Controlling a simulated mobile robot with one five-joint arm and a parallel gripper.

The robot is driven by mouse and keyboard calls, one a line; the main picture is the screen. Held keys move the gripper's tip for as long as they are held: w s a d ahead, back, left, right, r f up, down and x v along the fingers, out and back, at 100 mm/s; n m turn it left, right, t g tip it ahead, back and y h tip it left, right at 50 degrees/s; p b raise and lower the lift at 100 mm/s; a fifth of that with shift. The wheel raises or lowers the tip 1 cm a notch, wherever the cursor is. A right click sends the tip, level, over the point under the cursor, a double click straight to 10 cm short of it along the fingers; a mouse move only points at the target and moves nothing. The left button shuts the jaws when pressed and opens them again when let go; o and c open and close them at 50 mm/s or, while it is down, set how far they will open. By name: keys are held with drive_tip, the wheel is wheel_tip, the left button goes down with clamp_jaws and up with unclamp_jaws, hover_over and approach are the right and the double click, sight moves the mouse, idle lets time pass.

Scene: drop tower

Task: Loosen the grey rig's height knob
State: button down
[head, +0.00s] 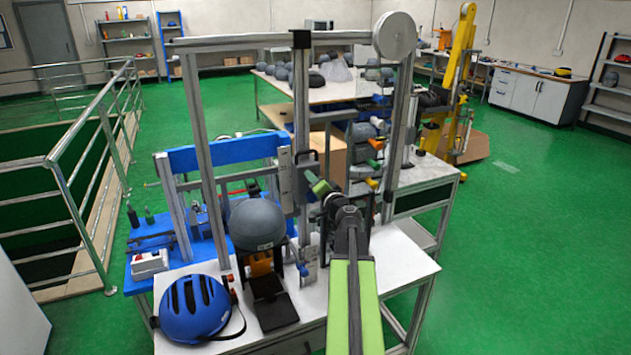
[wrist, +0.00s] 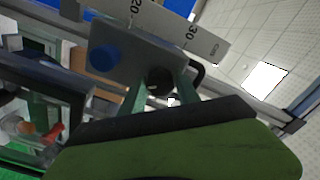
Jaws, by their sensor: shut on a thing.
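The grey rig (head: 300,100) is a tall metal frame on a white bench, with a scale strip (wrist: 185,30) beside a grey plate (wrist: 128,60). A dark round knob (wrist: 160,79) sits on that plate, between the fingers of my gripper (wrist: 161,88). The gripper is shut on this knob, which is partly hidden by the fingers. A blue knob (wrist: 103,58) is to its left on the same plate, apart from the fingers. In the head view my gripper (head: 310,177) reaches the rig's upright; the gripped knob is hard to make out there.
A grey helmet (head: 257,223) is on the rig, left of my arm. A blue helmet (head: 195,305) lies on the bench (head: 385,250). Coloured knobs (head: 374,163) stand close on the right. A railing (head: 90,180) is at left; green floor is open at right.

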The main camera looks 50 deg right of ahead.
drive_tip(key=shift+r+m, duration=0.15)
drive_tip(key=shift+m, duration=3.55)
drive_tip(key=c, duration=0.9)
unclamp_jaws()
